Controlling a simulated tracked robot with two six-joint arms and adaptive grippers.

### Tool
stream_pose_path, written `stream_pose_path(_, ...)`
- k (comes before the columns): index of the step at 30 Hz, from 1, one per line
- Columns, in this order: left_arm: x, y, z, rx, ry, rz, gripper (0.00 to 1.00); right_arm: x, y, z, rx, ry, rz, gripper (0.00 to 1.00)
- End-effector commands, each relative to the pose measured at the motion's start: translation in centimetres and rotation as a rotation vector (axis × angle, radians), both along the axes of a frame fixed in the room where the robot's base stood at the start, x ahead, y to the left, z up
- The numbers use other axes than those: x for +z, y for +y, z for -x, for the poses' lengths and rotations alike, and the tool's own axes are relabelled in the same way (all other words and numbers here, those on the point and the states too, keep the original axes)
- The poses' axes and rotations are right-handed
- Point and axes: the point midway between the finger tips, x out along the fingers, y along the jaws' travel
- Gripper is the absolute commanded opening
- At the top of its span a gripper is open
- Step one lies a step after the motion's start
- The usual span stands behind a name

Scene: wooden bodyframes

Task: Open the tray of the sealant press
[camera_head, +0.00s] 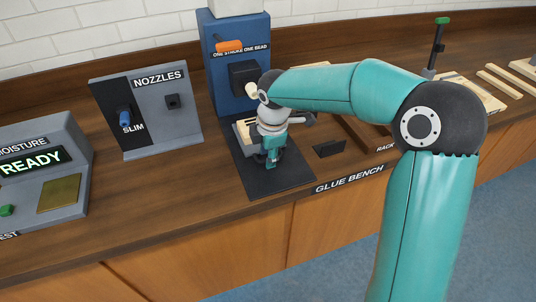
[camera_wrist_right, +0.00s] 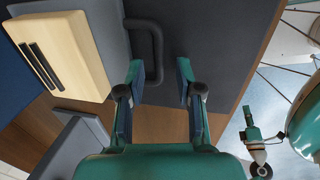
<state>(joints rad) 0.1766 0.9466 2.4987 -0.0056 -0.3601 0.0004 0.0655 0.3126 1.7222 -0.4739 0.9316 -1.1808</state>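The sealant press (camera_head: 225,75) is a blue upright with an orange lever (camera_head: 229,46) and a dark head. At its foot is a grey tray (camera_wrist_right: 110,35) holding a pale wooden block (camera_wrist_right: 65,50) with two dark slots; in the head view my right arm partly hides it. A dark U-shaped handle (camera_wrist_right: 157,45) stands out from the tray's front. My right gripper (camera_head: 271,160) points down over the dark base plate; in the wrist view its open fingers (camera_wrist_right: 160,72) have the handle's end between them, with no clear contact. A small teal gripper-like part (camera_wrist_right: 249,135), probably my left gripper, shows at right.
A nozzle stand (camera_head: 150,110) with a blue slim nozzle and a moisture tester (camera_head: 45,170) reading READY stand to the left. The bench front edge is clear.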

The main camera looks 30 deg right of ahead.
Motion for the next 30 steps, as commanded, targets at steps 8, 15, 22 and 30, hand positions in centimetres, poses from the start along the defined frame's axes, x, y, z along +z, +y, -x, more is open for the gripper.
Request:
stream_pose_path(8,0.00,0.00,0.00,0.000,0.000,0.000,0.00,-0.52,-0.05,-0.08,-0.001,0.000,0.000,0.35)
stream_pose_path(15,-0.01,0.00,0.00,0.000,0.000,0.000,0.00,-0.49,-0.05,-0.07,-0.001,0.000,0.000,0.12)
stream_pose_path(22,0.00,0.00,0.00,0.000,0.000,0.000,0.00,-0.48,-0.05,-0.08,-0.001,0.000,0.000,0.00)
stream_pose_path(30,-0.09,0.00,0.01,0.000,0.000,0.000,0.00,-0.49,0.13,0.00,0.002,-0.001,0.000,0.00)
